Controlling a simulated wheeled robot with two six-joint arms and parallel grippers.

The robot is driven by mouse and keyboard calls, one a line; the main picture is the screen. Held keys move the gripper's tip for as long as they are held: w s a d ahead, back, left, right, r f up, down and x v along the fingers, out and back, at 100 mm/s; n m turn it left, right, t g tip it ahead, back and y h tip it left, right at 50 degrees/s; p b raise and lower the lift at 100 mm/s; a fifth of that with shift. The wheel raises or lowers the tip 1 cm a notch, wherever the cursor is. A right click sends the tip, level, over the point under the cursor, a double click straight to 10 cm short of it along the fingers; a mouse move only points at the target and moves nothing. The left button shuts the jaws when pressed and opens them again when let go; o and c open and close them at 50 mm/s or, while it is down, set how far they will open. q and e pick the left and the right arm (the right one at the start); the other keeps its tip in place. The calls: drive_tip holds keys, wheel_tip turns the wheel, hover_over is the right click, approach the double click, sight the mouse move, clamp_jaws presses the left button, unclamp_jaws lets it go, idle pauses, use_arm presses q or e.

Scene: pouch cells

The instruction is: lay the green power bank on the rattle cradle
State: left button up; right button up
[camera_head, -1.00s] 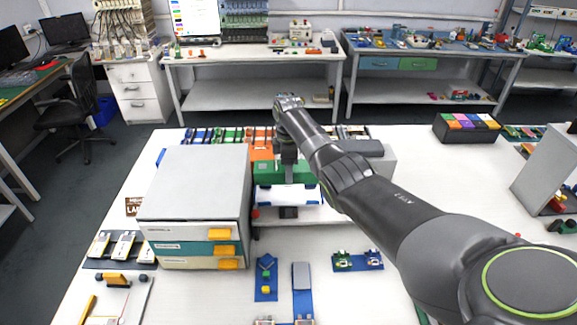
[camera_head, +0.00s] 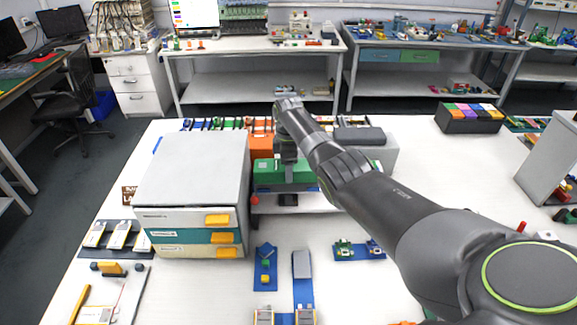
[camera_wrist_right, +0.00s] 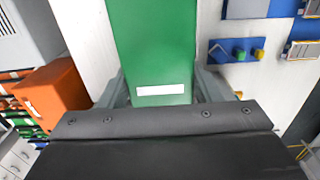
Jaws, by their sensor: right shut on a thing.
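The green power bank (camera_head: 270,176) is in my right gripper (camera_head: 289,162), behind and right of the drawer cabinet. In the right wrist view the green power bank (camera_wrist_right: 150,40) fills the middle, with a white label near me. The fingers of my right gripper (camera_wrist_right: 160,88) stand on either side of it. My left gripper is not in view.
The grey drawer cabinet (camera_head: 190,175) with yellow handles stands close on the left. An orange block (camera_head: 260,146) is just behind. Blue mats (camera_head: 265,268) with small parts lie in front. A black box with coloured compartments (camera_head: 470,119) is far right. Table between is mostly clear.

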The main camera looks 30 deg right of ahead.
drive_tip(key=shift+p, duration=0.45)
idle(1.2)
drive_tip(key=shift+f+b, duration=1.1)
drive_tip(key=shift+f, duration=0.15)
drive_tip(key=o, duration=1)
drive_tip(key=shift+c, duration=0.2)
drive_tip(key=o, duration=0.3)
drive_tip(key=shift+s, duration=0.1)
drive_tip(key=shift+o, duration=0.2)
drive_tip(key=shift+r, duration=0.55)
wheel_tip(320, 180, up, 16)
drive_tip(key=b, duration=0.1)
drive_tip(key=shift+r+b, duration=0.25)
drive_tip(key=shift+b, duration=0.1)
